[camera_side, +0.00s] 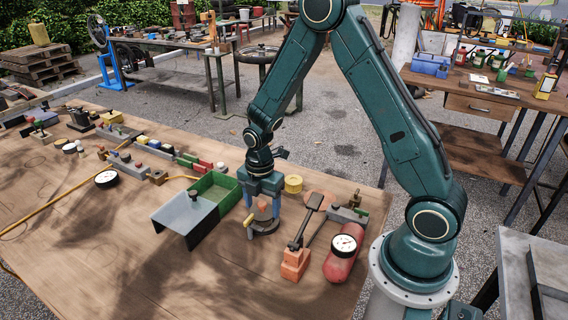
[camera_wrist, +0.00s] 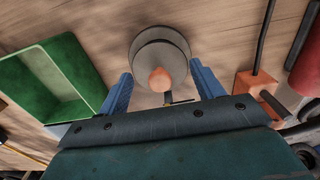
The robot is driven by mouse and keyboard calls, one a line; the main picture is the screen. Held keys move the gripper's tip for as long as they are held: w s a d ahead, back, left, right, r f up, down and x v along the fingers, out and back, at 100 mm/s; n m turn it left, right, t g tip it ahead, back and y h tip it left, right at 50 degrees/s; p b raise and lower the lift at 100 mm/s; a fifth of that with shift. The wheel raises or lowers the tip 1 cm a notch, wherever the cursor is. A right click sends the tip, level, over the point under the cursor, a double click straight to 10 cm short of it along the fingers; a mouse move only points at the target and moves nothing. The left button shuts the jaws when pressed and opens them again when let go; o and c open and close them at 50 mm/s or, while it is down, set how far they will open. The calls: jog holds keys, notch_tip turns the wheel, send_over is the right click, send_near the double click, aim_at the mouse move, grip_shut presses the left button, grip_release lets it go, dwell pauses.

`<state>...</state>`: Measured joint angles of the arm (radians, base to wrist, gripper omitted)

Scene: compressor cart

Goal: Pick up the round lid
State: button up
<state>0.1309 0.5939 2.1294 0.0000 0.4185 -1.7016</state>
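The round lid (camera_wrist: 160,50) is a grey disc with an orange-brown knob (camera_wrist: 160,80) on top. In the side view the lid (camera_side: 264,227) lies low at the table, beneath my gripper (camera_side: 263,203). In the wrist view my gripper (camera_wrist: 162,84) has its two blue fingers spread wide, one on each side of the knob, with nothing clamped between them. The lid's disc extends past the fingertips. I cannot tell whether the fingers touch the lid. A small brass-coloured handle (camera_side: 249,221) shows at the lid's left in the side view.
A green open bin (camera_side: 216,190) with a grey panel stands to the left. An orange block with an upright dark bar (camera_side: 295,262) and a red cylinder with a gauge (camera_side: 341,266) stand close on the right. A yellow cylinder (camera_side: 293,184) is behind. The front left tabletop is clear.

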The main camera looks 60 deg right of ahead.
aim_at(262, 203)
jog(key=c, duration=0.5)
jog(key=shift+c, duration=0.2)
jog(key=shift+r, duration=0.35)
grip_shut()
notch_tip(262, 203, up, 19)
jog(key=shift+r, duration=0.2)
